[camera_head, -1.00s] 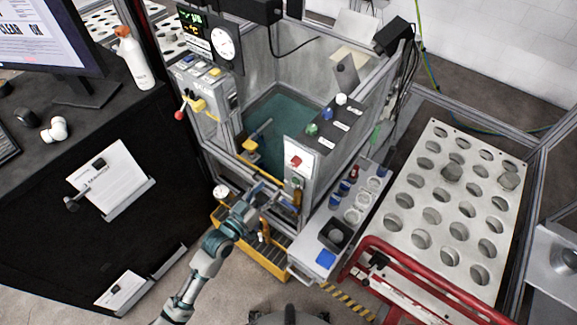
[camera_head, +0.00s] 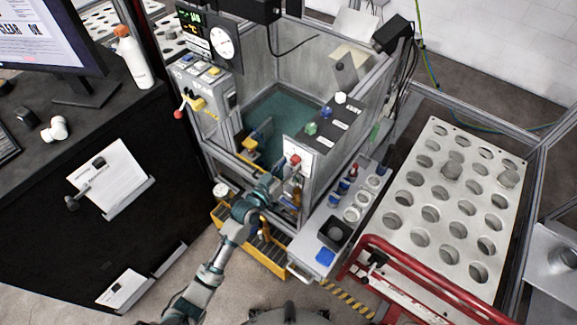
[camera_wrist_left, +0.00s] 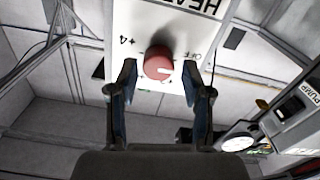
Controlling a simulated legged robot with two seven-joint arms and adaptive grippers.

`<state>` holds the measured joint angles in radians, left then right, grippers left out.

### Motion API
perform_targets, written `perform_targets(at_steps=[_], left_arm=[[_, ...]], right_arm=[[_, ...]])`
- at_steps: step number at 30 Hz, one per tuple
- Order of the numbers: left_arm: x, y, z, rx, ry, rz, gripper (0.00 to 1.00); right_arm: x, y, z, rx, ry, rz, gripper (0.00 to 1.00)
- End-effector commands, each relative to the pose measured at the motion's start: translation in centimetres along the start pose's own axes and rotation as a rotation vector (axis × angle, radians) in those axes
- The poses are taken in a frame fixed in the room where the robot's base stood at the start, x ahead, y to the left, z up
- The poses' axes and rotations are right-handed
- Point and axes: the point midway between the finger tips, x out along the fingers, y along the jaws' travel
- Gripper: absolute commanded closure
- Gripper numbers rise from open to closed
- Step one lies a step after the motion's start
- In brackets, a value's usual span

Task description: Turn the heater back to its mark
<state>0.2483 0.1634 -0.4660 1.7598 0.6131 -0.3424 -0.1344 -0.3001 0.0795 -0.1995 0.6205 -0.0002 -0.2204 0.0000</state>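The heater knob (camera_wrist_left: 158,64) is a round red dial with a white pointer line, on a white panel (camera_wrist_left: 140,20) lettered "HEA…", "OFF" and "+4". In the wrist view the pointer is toward the right of the knob. The knob also shows in the head view (camera_head: 295,160) on the front of the tank frame. My left gripper (camera_wrist_left: 161,78) is open, one finger on each side of the knob, with gaps visible between fingers and knob. In the head view my left gripper (camera_head: 278,178) is just in front of the panel. My right gripper is not in view.
The tank (camera_head: 285,112) holds teal liquid behind the panel. A gauge (camera_head: 222,42) and display stand at its back left. A side shelf (camera_head: 345,215) with cups and a red guard rail (camera_head: 420,282) lie to the right. A yellow step (camera_head: 262,258) is below.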

Motion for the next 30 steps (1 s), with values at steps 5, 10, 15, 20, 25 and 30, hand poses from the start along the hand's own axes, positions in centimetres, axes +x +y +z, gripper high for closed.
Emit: perform_targets(at_steps=[5,10,15,20,25,30], left_arm=[[0.0,0.0,0.0,0.0,0.0,-0.001,1.0],[0.0,-0.1,0.0,0.004,0.0,-0.001,1.0],[0.0,-0.1,-0.1,0.04,0.001,-0.001,1.0],[0.0,-0.1,-0.1,0.12,-0.001,-0.001,1.0],[0.0,-0.1,-0.1,0.255,-0.002,-0.001,1.0],[0.0,0.0,-0.1,0.415,-0.002,0.0,1.0]], right_arm=[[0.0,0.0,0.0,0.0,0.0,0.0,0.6],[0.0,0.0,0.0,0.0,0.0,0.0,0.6],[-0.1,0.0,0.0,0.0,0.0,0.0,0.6],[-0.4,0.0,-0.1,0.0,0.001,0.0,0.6],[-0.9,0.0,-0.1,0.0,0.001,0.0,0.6],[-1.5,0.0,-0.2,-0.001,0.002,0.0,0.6]])
